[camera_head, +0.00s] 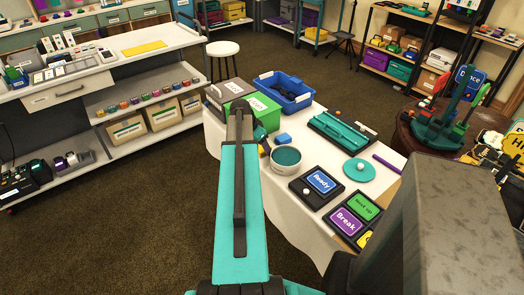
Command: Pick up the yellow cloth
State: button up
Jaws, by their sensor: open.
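A flat yellow piece (143,47), which looks like the yellow cloth, lies on the white top of the counter (175,37) at the upper left. Nothing covers it. My teal arm reaches up the middle of the view. My gripper (263,140) shows only in part at the far end of the arm, over the left side of the white-covered table. It is open and well to the right of the yellow cloth, not touching it. Its fingertips are hard to make out.
The white-covered table (232,145) holds a green box (262,108), a blue bin (285,90), a bowl (286,160) and sign tiles (322,181). A white stool (222,48) stands between counter and table. Brown carpet (150,215) is clear at lower left.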

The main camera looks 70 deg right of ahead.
aim_at(261, 148)
dwell(0.4)
jog(key=c, duration=1.1)
jog(key=shift+r, duration=0.15)
jog(key=shift+r+b, duration=0.85)
jog(key=shift+r, duration=4)
jog(key=o, duration=0.5)
jog(key=c, duration=0.4)
